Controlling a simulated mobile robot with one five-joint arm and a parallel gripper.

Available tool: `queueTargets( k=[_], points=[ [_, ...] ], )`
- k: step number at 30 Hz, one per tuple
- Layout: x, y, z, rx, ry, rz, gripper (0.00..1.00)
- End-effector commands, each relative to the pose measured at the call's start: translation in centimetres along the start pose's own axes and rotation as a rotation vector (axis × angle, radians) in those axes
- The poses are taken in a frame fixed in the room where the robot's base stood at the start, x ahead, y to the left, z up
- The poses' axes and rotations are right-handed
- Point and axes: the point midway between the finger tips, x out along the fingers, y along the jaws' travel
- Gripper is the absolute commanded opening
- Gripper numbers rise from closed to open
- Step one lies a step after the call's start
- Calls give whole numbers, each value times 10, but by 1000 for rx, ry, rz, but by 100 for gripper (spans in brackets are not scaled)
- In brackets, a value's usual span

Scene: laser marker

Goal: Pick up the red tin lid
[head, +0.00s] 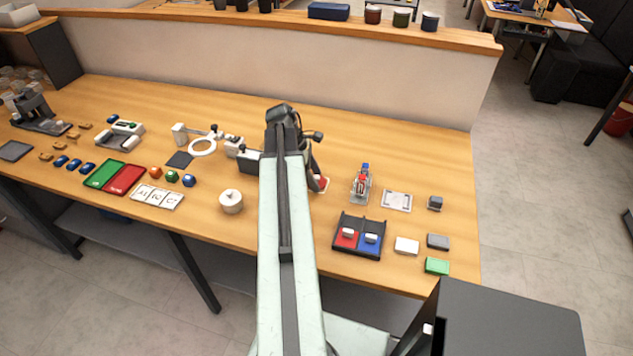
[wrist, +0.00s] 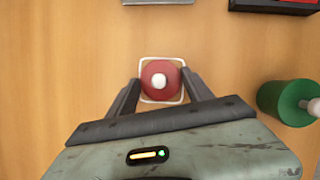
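The red tin lid (wrist: 149,88) is round with a pale knob in its middle. It lies inside a white square outline on the wooden table in the wrist view. My gripper (wrist: 160,77) is open, with one finger on each side of the lid and small gaps at the sides. No grip on the lid shows. In the head view my gripper (head: 317,178) is low over the table, and a small red and white patch shows at its tip; my arm hides most of that spot.
A green cylinder (wrist: 281,102) with a pale knob stands right of my gripper in the wrist view. In the head view a black tray (head: 340,246) with red and blue compartments and a clear stand (head: 360,187) are to the right. A white round pot (head: 231,203) is left of my arm.

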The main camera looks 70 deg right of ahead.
Motion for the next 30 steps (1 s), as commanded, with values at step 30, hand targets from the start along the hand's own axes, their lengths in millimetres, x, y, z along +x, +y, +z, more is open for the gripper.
queueTargets(
  k=[30],
  points=[
    [-96,0,38,-2,0,1,21]
  ],
)
